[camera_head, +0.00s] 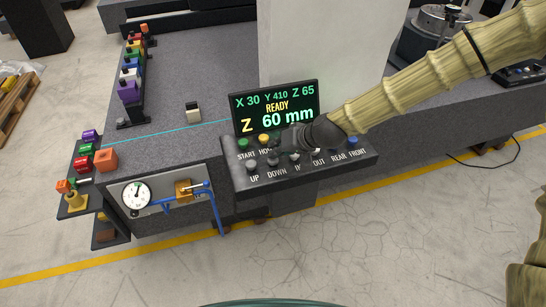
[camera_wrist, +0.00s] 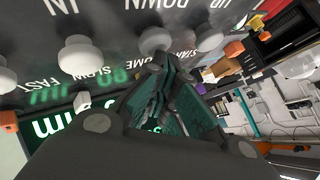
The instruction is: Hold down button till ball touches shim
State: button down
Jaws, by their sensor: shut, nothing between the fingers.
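My gripper (camera_head: 279,145) is shut and empty, low over the control panel (camera_head: 238,181). In the wrist view its fingertips (camera_wrist: 157,68) are beside the grey DOWN button (camera_wrist: 155,40); I cannot tell whether they touch it. The UP button (camera_wrist: 208,38) is to the right of it and the IN button (camera_wrist: 78,52) to the left. In the head view the DOWN button (camera_head: 273,159) shows just below the fingertips. The display (camera_head: 275,107) reads READY and Z 60 mm. I cannot make out the ball or the shim.
A small black and cream block (camera_head: 193,112) stands on the granite bed (camera_head: 185,75). Coloured blocks line the left. A pale column (camera_head: 300,40) rises behind the display.

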dwell(0.8)
jog(key=shift+r+p, duration=0.6)
jog(key=shift+r, duration=0.35)
notch_tip(320, 180, up, 5)
jog(key=p, duration=0.3)
dwell(0.5)
